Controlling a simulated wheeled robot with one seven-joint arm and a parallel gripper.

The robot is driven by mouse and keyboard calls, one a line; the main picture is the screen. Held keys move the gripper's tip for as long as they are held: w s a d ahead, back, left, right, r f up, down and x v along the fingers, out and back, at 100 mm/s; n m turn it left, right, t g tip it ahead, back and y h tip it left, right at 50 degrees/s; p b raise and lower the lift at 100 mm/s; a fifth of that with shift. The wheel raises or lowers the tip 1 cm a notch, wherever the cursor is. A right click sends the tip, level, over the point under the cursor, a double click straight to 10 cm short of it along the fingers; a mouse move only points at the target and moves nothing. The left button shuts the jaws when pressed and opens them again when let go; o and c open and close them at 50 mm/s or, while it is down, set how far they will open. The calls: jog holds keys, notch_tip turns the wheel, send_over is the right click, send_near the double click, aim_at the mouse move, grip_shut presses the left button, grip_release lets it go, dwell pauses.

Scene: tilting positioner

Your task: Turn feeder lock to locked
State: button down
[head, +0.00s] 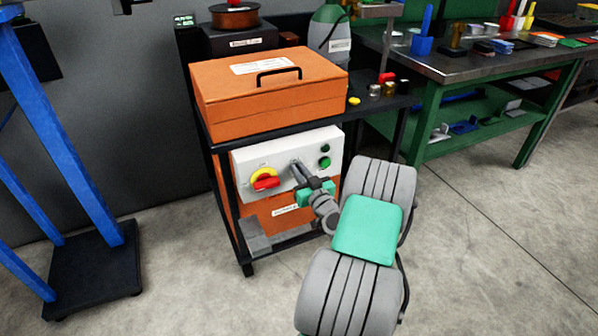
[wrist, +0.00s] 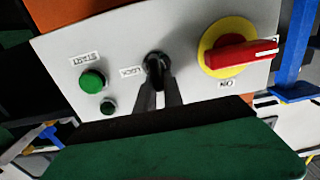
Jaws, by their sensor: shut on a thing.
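The feeder lock is a small dark knob (wrist: 154,62) on a white control panel (wrist: 60,52), beside a label reading LOCK. In the wrist view, my gripper (wrist: 157,82) has its two dark fingers closed on this knob. In the head view, my gripper (head: 300,174) reaches the middle of the panel (head: 245,155), and its fingers hide most of the lock. I cannot tell which position the lock is turned to.
A red rotary switch on a yellow disc (head: 264,180) is left of the lock in the head view. Green buttons (head: 325,150) are to its right. An orange toolbox (head: 265,95) sits on the cart above. Open floor lies at the right.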

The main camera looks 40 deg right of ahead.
jog(key=shift+d+m, duration=0.1)
jog(key=shift+m, duration=0.4)
jog(key=m, duration=0.5)
jog(key=d+f+m, duration=0.1)
jog(key=m, duration=1)
jog(key=shift+s+d+f+m, duration=0.25)
jog(key=shift+d+f+m, duration=0.1)
jog(key=shift+f+m, duration=0.05)
dwell(0.3)
jog(key=c, duration=1.5)
grip_release()
jog(key=shift+o, duration=0.2)
